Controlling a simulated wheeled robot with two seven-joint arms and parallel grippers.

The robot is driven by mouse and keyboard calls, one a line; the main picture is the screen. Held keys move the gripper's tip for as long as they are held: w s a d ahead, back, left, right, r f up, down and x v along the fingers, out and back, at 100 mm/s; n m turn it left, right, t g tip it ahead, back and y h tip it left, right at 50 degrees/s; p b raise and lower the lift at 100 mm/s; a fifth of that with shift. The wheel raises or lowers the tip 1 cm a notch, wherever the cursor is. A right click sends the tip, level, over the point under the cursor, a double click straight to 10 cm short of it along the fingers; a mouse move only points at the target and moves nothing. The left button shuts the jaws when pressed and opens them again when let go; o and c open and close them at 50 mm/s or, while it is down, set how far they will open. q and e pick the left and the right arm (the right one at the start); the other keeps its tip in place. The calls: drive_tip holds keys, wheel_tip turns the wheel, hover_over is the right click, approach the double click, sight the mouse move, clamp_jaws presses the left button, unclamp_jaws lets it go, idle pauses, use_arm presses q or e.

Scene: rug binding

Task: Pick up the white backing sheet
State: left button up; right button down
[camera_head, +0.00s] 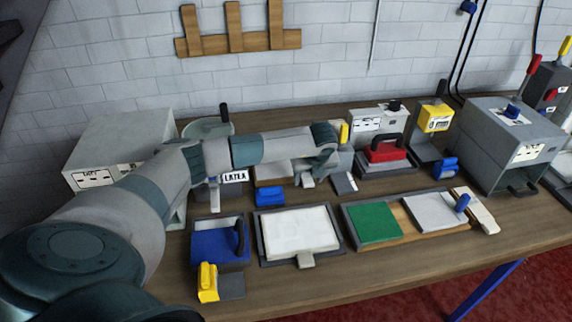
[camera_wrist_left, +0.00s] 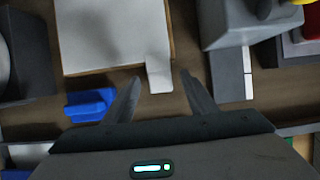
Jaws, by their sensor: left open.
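The white backing sheet (camera_wrist_left: 112,35) lies on a brown board in the left wrist view, with a pale tab (camera_wrist_left: 159,76) at its near right corner. In the head view the sheet (camera_head: 280,172) is partly hidden behind my left arm. My left gripper (camera_wrist_left: 160,80) is open above the tab, with one finger on each side of it in the picture. Contact cannot be told. The left gripper (camera_head: 331,165) shows beyond the blue block in the head view. My right gripper is not in view.
A blue block (camera_head: 270,196) sits just left of the tab. A grey plate with a white strip (camera_head: 345,183) lies to the right. In front are a blue tray (camera_head: 219,245), another tabbed white sheet (camera_head: 300,230) in a dark tray, and a green pad (camera_head: 374,222).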

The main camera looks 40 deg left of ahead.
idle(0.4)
use_arm(q)
drive_tip(key=c, duration=1.2)
drive_tip(key=shift+o, duration=0.2)
drive_tip(key=shift+r, duration=0.1)
drive_tip(key=shift+r+b, duration=0.5)
drive_tip(key=shift+r, duration=0.1)
wheel_tip(320, 180, up, 9)
drive_tip(key=b, duration=0.3)
drive_tip(key=shift+f, duration=0.2)
drive_tip(key=shift+r, duration=0.1)
